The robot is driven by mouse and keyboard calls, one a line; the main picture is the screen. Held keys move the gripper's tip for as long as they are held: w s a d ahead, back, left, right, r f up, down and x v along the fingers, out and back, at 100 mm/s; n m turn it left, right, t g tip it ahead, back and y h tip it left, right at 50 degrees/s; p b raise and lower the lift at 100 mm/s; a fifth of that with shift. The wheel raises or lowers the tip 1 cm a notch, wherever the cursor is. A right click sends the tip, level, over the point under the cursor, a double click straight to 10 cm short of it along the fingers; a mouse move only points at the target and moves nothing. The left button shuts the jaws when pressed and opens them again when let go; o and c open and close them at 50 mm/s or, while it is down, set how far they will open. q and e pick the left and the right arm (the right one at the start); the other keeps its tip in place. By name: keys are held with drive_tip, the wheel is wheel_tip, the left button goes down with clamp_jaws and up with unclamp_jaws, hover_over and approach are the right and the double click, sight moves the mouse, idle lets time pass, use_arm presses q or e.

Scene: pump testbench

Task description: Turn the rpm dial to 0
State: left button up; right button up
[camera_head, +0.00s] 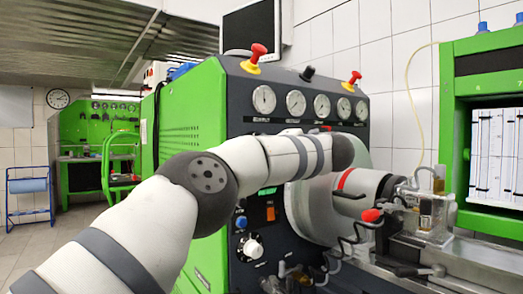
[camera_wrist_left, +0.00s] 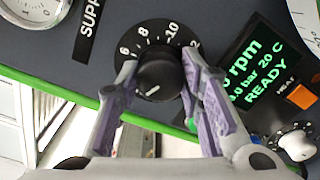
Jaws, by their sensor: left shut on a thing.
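The rpm dial (camera_wrist_left: 160,75) is a round black knob on the dark panel, with white scale numbers such as 6, 8 and 10 around it. A short white mark shows on its near side, toward the lower left in the left wrist view. My left gripper (camera_wrist_left: 158,82) has one purple-grey finger on each side of the knob and is shut on it. The display (camera_wrist_left: 255,75) beside it shows green text with "rpm", "bar 20 C" and "READY"; the rpm line is cut by the finger, with a 0 visible. In the head view, my left arm hides the dial and gripper.
An orange HEAT switch (camera_wrist_left: 301,96) and a white knob (camera_wrist_left: 297,144) sit right of the display. Gauges (camera_head: 295,101) line the panel's top. A large grey disc and pump parts (camera_head: 425,210) stand right of my arm.

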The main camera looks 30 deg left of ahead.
use_arm(q)
drive_tip(key=n, duration=1)
drive_tip(key=shift+s+r, duration=0.1)
drive_tip(key=shift+n, duration=0.3)
idle(0.3)
drive_tip(key=o, duration=1.2)
drive_tip(key=shift+c, duration=0.2)
drive_tip(key=v, duration=1.2)
